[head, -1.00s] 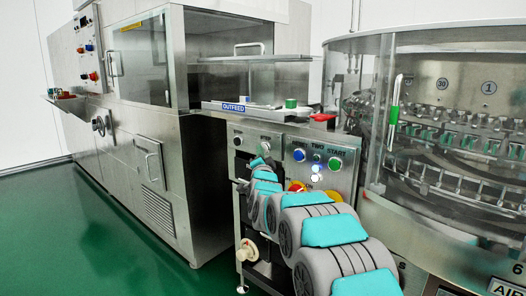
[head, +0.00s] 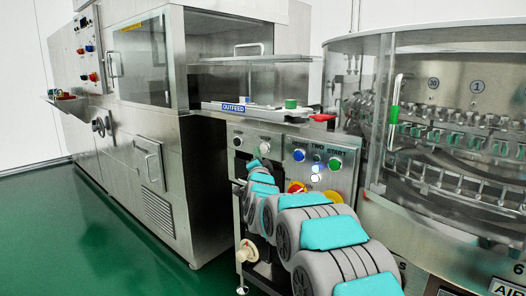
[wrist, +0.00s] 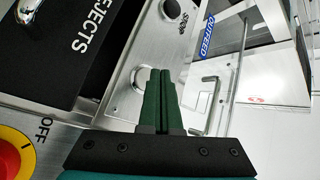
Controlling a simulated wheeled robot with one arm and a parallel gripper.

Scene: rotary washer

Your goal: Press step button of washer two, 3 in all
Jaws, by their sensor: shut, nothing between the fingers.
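The washer two control panel (head: 345,178) stands right of centre in the head view, labelled TWO and START. In the wrist view, a silver round button (wrist: 140,79), probably the step button, is partly covered by my fingers. My gripper (head: 254,163) is shut and empty in front of the panel, just below and left of the step button. Its dark green fingers also show in the wrist view (wrist: 160,72), overlapping the button's right edge. I cannot tell whether they touch it.
The OUTFEED tray (head: 265,113) juts out above the panel. The glazed carousel (head: 450,130) stands right.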

